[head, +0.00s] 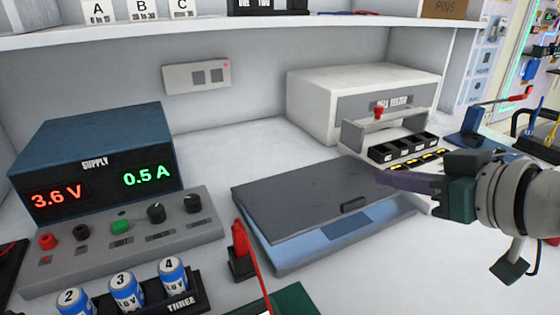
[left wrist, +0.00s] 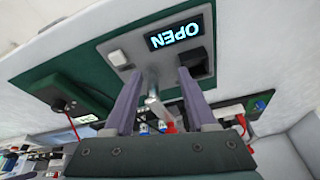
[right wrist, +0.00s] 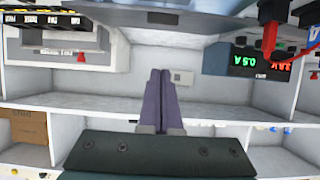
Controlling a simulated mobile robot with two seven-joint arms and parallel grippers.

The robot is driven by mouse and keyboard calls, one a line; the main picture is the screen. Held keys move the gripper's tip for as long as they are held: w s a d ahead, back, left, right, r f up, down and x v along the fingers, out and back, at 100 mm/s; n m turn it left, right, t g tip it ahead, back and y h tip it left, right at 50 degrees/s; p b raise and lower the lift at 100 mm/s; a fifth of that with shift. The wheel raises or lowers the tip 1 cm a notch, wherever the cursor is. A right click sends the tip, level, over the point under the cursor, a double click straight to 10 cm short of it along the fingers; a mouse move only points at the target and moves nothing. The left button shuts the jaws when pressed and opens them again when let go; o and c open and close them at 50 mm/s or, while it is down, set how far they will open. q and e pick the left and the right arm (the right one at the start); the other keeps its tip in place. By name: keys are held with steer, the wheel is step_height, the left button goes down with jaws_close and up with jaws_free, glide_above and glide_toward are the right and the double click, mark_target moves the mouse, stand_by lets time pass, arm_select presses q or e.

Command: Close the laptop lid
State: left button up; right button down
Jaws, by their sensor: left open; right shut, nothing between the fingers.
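The laptop's dark grey lid (head: 295,195) lies tilted low over its blue-grey base (head: 310,250) in the middle of the head view. A gap shows along the front and right side. A small dark tab (head: 353,205) is on the lid's front edge. My right gripper (head: 380,177) comes in from the right, shut and empty, its fingertips by the lid's right edge; I cannot tell if they touch. In the right wrist view its fingers (right wrist: 160,72) are together, and the lid (right wrist: 160,14) shows at the top. My left gripper (left wrist: 158,75) is open and empty, outside the head view.
A power supply (head: 95,155) stands left of the laptop, with a battery holder (head: 190,293) in front. A red plug (head: 240,240) with a cable stands close to the laptop's left front. A cell tester (head: 365,95) is behind right. The left wrist view shows an OPEN display (left wrist: 175,36).

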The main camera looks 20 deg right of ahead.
arm_select(q)
step_height(320, 180, down, 2)
steer(key=shift+f+b, duration=0.1)
steer(key=shift+b, duration=0.75)
steer(key=shift+f+b, duration=0.5)
steer(key=shift+f, duration=0.05)
arm_select(e)
steer(key=w+f, duration=0.1)
steer(key=f, duration=0.1)
steer(key=w+f, duration=0.3)
steer(key=w, duration=0.1)
steer(key=shift+a+f, duration=0.25)
steer(key=shift+f, duration=0.15)
steer(key=shift+s+f, duration=0.1)
steer(key=shift+f, duration=0.2)
steer(key=shift+f, duration=0.1)
